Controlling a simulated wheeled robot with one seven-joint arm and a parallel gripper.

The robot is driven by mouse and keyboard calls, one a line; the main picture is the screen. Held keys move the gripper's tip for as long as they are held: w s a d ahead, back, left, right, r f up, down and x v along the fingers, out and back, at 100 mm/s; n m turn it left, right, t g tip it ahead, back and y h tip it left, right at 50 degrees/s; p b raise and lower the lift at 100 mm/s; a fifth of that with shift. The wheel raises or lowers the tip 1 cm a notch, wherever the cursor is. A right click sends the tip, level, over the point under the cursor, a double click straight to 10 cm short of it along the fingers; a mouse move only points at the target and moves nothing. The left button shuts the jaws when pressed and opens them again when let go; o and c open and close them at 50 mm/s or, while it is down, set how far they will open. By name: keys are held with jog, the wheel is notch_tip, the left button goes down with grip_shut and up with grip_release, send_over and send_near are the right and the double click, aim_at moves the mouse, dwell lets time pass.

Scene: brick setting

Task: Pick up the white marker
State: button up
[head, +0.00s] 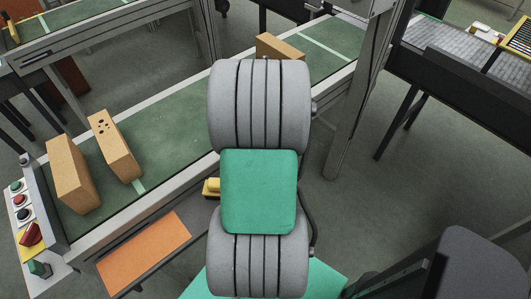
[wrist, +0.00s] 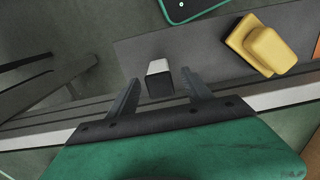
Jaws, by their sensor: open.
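In the wrist view, a small white block-like piece with a dark end face (wrist: 160,79) sits between and just beyond my fingertips; it appears to be the white marker, seen nearly end-on. My gripper (wrist: 160,92) is open, with one dark finger to each side of the piece and a visible gap on both sides. Whether the fingers reach down around it cannot be told. In the head view my own arm covers the middle, and neither the white marker nor my gripper can be seen.
A yellow object (wrist: 266,48) stands right of the marker on the grey surface; it also shows beside my arm (head: 212,187). A green conveyor (head: 178,140) carries tan blocks (head: 115,145). An orange panel (head: 145,255) and a button box (head: 27,215) are at left.

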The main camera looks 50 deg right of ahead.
notch_tip(320, 180, down, 2)
jog(key=shift+f, duration=0.15)
jog(key=shift+c, duration=0.6)
grip_shut()
